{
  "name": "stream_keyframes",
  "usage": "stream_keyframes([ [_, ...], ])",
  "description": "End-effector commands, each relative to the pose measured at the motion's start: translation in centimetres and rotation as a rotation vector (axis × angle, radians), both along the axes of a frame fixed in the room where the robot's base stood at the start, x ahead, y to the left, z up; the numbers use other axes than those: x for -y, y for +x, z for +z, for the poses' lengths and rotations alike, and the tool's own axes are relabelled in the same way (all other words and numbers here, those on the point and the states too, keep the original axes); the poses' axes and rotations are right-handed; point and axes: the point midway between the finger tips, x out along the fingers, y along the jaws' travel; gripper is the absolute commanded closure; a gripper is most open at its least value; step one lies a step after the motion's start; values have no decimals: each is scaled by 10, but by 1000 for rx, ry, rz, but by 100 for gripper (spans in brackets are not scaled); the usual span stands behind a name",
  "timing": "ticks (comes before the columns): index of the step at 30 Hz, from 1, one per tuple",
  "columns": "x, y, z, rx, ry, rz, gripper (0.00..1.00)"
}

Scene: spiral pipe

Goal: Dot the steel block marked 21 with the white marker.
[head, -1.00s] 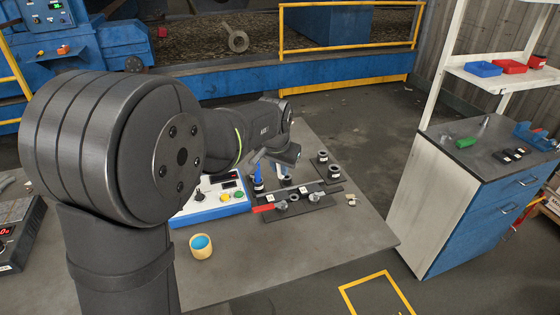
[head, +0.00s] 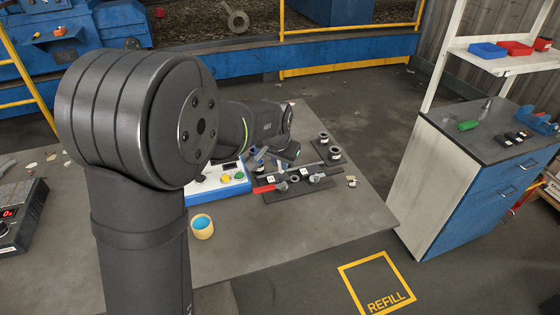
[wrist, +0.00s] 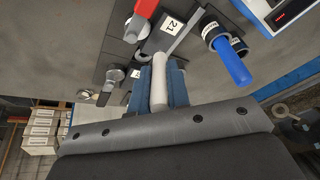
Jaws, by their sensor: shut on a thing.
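In the wrist view my gripper (wrist: 160,78) is shut on a white marker (wrist: 159,92). The marker lies between the two blue fingers, and its far end points at the steel block (wrist: 156,42) with the white label reading 21. Whether the tip touches the block cannot be told. In the head view my gripper (head: 272,157) is low over the dark fixture, its fingers small and partly hidden by the wrist. A white label (head: 271,178) shows beside a red clamp handle (head: 265,188), too small to read.
A blue marker (wrist: 231,64) stands in a round holder right of the block in the wrist view. Black knobs, clamps and holders (head: 333,155) surround it. The table front (head: 300,225) is clear.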

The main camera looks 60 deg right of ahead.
Motion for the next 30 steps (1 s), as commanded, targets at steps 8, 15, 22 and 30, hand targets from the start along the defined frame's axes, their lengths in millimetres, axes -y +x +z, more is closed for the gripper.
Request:
stream_keyframes([
  [8, 0, 0, 0, 0, 0, 0, 100],
  [15, 0, 0, -1, 0, 0, 0, 100],
  [22, 0, 0, -4, 0, 1, 0, 100],
  [30, 0, 0, -7, 0, 0, 0, 100],
])
